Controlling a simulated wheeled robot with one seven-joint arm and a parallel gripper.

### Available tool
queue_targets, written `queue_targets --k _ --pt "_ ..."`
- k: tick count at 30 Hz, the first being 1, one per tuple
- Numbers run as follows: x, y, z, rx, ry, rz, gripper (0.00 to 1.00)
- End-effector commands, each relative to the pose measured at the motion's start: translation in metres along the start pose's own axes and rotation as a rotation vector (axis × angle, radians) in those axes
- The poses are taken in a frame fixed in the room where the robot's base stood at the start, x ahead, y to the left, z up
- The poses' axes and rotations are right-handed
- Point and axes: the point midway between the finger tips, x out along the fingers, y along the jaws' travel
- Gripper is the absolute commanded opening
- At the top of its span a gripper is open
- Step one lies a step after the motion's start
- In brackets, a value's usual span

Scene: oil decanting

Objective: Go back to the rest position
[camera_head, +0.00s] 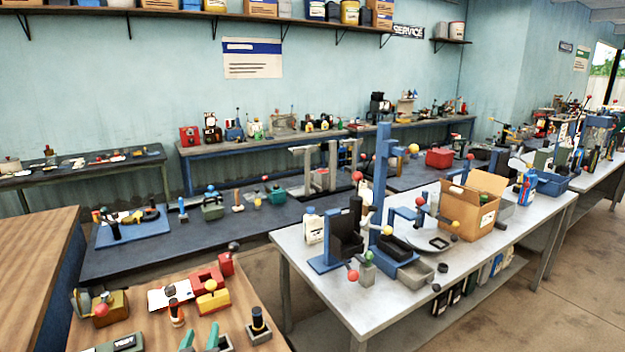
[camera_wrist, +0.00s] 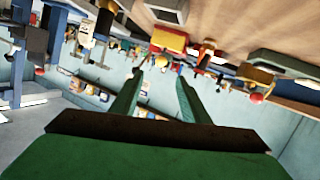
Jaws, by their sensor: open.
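My gripper (camera_wrist: 159,80) shows in the wrist view with its two green fingers apart and nothing between them. In the head view its teal fingertips (camera_head: 200,333) show at the bottom edge, at the near wooden bench (camera_head: 235,300); the rest of the arm is out of view. The wrist picture is tilted over, with a wooden bench top (camera_wrist: 225,20) along its top. I cannot tell the exact gap between the fingers and the bench.
Near the fingers on the wooden bench are a red-and-yellow block (camera_head: 212,300), a white card (camera_head: 171,294), an orange-banded tool (camera_head: 176,314) and a black-handled item (camera_head: 258,325). A white table (camera_head: 335,290) stands right, with a blue stand (camera_head: 379,180) and an open cardboard box (camera_head: 470,208).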

Motion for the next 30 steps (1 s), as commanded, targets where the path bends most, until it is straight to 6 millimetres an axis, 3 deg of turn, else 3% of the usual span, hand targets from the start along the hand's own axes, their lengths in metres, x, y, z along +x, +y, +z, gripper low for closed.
queue_targets --k 1,3,12,21,30 --pt "0.000 0.025 0.005 -0.030 0.019 0.033 0.42" --pt "-0.003 0.053 0.009 -0.067 0.054 0.071 0.42" --pt "-0.034 0.143 0.041 -0.219 0.163 0.163 0.42" --pt "-0.089 0.192 0.100 -0.326 0.203 0.168 0.42" --pt "-0.165 0.211 0.175 -0.352 0.181 0.126 0.42"
